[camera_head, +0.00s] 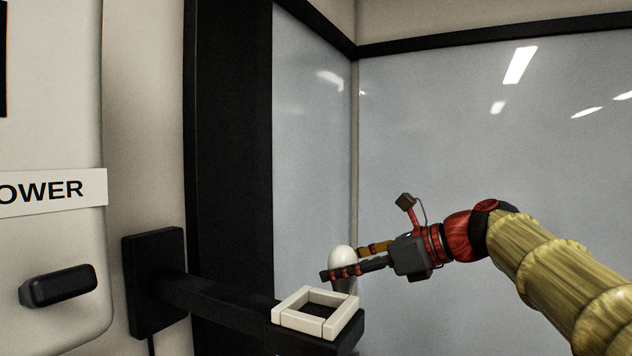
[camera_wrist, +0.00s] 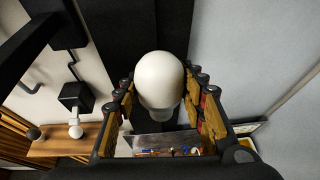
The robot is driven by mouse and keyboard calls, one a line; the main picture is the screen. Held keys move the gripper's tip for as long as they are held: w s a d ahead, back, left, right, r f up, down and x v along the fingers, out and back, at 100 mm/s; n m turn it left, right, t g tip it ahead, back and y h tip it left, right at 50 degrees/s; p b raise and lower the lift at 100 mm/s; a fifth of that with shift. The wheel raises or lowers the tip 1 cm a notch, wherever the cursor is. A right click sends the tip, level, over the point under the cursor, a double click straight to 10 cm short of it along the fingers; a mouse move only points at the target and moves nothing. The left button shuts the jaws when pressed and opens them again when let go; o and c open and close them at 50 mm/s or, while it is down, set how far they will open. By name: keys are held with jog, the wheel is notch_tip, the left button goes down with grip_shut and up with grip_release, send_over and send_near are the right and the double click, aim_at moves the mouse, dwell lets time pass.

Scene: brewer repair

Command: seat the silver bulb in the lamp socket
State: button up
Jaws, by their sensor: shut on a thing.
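The bulb (camera_head: 341,256) has a smooth off-white dome and a greyish lower part. It is upright between the fingers of my gripper (camera_head: 350,271), which is shut on it. In the wrist view the bulb (camera_wrist: 160,78) fills the space between the two rows of finger pads. The lamp socket appears to be the square off-white frame (camera_head: 290,317) on the end of a black bracket arm. The bulb shows just above and behind the frame's far right corner in the head view, not inside it. The exact gap between them is unclear.
The black bracket arm (camera_head: 222,301) runs from a wall plate (camera_head: 153,283) beside a panel with a black handle (camera_head: 58,288). In the wrist view, a wooden shelf (camera_wrist: 58,149) holds a white bulb-like item (camera_wrist: 75,130) and a dark round one (camera_wrist: 34,133). A tray (camera_wrist: 150,141) holds small items.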

jog(key=s+a+r+n+g+y+p, duration=0.1)
jog(key=s+a+r+n+g+p, duration=0.25)
jog(key=s+r, duration=1)
jog(key=s, duration=0.3)
jog(key=s+n+g, duration=0.1)
jog(key=s, duration=0.2)
jog(key=s+g, duration=0.1)
jog(key=s, duration=0.3)
jog(key=shift+d+f+n, duration=0.25)
jog(key=shift+d+f, duration=0.1)
jog(key=shift+f+b, duration=1.15)
jog(key=shift+f, duration=0.4)
jog(key=o, duration=1.3)
